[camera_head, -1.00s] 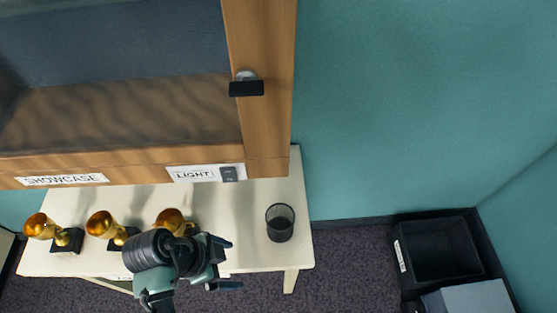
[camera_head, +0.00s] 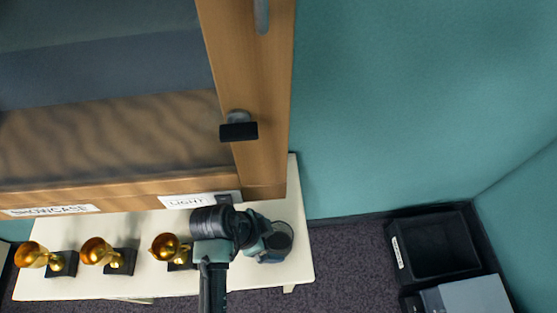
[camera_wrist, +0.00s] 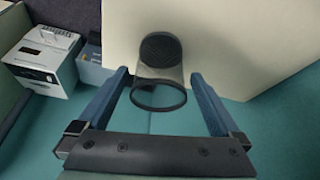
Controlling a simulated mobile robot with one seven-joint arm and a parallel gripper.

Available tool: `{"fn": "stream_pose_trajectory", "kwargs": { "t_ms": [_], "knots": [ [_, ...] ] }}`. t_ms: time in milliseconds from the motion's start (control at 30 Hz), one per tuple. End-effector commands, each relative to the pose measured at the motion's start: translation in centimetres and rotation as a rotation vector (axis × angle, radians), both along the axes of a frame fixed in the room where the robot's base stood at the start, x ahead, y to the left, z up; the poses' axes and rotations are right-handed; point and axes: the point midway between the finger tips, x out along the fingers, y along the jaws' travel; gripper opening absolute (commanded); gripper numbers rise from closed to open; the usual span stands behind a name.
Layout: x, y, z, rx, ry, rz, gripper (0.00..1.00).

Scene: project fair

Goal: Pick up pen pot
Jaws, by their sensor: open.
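The pen pot (camera_head: 281,240) is a dark mesh cup standing near the right end of the cream table (camera_head: 296,270). In the wrist view the pen pot (camera_wrist: 160,72) shows its dark round rim towards me and its base beyond. My gripper (camera_head: 272,240) is at the pot in the head view and partly covers its left side. In the wrist view my gripper (camera_wrist: 160,82) is open, with one blue finger on each side of the pot. A gap shows between each finger and the pot. The pot appears empty.
The wooden showcase (camera_head: 238,70) with a dark knob rises behind the table. A black bin (camera_head: 437,247) is on the floor at right. A white printer-like box (camera_wrist: 43,60) shows in the wrist view.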

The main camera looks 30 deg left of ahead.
Motion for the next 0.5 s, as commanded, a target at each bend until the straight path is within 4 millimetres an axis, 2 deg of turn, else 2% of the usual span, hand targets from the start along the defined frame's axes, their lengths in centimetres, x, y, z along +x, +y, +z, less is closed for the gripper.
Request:
{"fn": "stream_pose_trajectory", "kwargs": {
  "t_ms": [167,333,500],
  "knots": [
    [1.1,-1.0,0.1,-0.001,0.0,-0.003,1.0],
    [1.9,-1.8,-2.6,-0.002,0.003,-0.002,1.0],
    [2.5,-2.2,-4.3,0.0,0.0,-0.001,1.0]
  ]
}}
